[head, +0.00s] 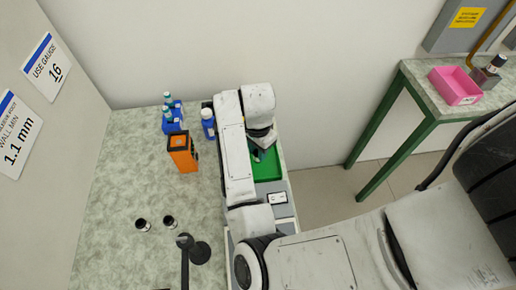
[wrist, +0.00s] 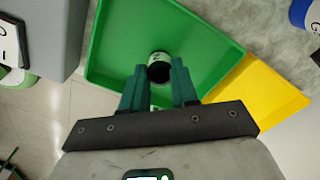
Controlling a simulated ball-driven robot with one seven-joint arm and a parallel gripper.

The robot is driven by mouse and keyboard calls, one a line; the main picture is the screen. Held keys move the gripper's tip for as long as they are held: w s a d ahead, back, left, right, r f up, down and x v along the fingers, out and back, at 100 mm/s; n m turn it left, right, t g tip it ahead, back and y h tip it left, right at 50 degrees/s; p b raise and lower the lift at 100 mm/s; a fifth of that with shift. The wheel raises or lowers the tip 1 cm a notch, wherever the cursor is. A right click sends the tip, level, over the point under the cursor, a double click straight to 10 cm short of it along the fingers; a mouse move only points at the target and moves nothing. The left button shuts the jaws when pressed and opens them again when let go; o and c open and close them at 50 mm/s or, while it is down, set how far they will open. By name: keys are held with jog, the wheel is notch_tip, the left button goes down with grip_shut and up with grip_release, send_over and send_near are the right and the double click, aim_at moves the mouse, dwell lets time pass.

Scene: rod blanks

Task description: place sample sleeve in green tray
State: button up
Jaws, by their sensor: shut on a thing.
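The green tray (head: 270,178) lies on the bench under my gripper (head: 257,154). It fills the upper middle of the wrist view (wrist: 110,50). My gripper also shows in the wrist view (wrist: 158,84), its two teal fingers shut on the sample sleeve (wrist: 160,57), a short tube with a dark open bore and a pale band. The sleeve is seen against the tray floor, inside the tray's outline. I cannot tell whether it touches the floor. My arm hides part of the tray in the head view.
A yellow tray (wrist: 265,98) adjoins the green tray. Two dark-topped small cylinders (head: 143,224) (head: 169,221) stand on the bench. An orange device (head: 183,153) and a blue bottle (head: 208,124) stand left of my arm. A pink tray (head: 454,86) is on another table.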

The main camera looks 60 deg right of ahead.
jog(key=shift+f, duration=0.15)
jog(key=o, duration=1)
notch_tip(320, 180, up, 12)
jog(key=p, duration=0.1)
jog(key=shift+r, duration=0.2)
